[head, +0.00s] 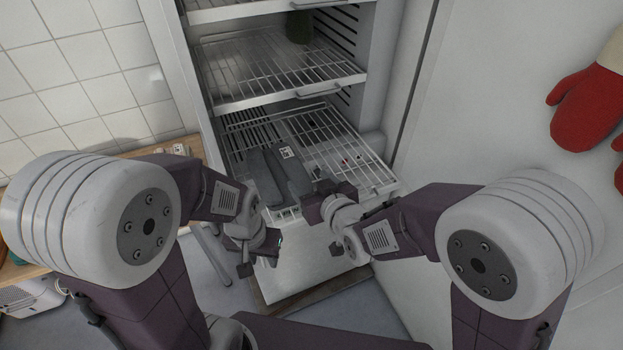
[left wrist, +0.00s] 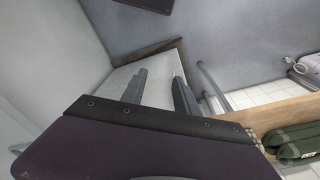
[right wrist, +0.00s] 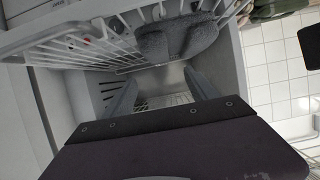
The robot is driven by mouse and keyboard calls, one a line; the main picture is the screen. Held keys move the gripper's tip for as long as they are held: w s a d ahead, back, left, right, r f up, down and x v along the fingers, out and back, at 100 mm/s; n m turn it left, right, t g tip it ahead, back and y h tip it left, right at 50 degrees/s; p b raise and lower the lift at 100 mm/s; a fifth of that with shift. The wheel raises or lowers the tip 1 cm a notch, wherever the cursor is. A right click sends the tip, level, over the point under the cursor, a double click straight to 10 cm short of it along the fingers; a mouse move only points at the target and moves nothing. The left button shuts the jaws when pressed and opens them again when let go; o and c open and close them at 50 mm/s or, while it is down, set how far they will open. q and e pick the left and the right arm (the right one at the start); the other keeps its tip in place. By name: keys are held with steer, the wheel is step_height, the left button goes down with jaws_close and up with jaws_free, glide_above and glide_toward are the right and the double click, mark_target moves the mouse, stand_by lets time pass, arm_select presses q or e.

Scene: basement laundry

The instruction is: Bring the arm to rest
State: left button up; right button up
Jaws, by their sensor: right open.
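My left gripper (head: 257,258) hangs in front of the fridge's lower front. In the left wrist view its two grey fingers (left wrist: 160,92) stand apart with nothing between them. My right gripper (head: 325,208) is at the front edge of the pulled-out lower wire rack (head: 375,172). Its fingers (right wrist: 162,95) are spread and empty in the right wrist view. A dark grey item (head: 268,178) with a white label lies on that rack, just beyond the right gripper. It also shows in the right wrist view (right wrist: 178,40), above the fingertips and apart from them.
The open fridge has an upper wire shelf (head: 280,72) with a dark green item (head: 299,27) at its back. The door (head: 490,110) stands at the right, with red mitts (head: 587,108) on it. A wooden counter (head: 190,148) is at the left.

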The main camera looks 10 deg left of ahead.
steer(key=w+d+r+m+h+p, duration=0.1)
steer(key=w+d+m+h, duration=0.15)
steer(key=d, duration=0.65)
steer(key=w+d+m+h, duration=0.2)
steer(key=w+d+h, duration=0.1)
steer(key=d, duration=0.7)
steer(key=s+d+f+m+g+h, duration=0.2)
steer(key=s+d+f+m+g, duration=0.15)
steer(key=s+d+f, duration=0.45)
steer(key=s+f+n+g, duration=0.1)
steer(key=s+f+g, duration=0.2)
steer(key=s, duration=0.9)
steer(key=g, duration=0.3)
steer(key=shift+s, duration=0.4)
steer(key=shift+g, duration=0.25)
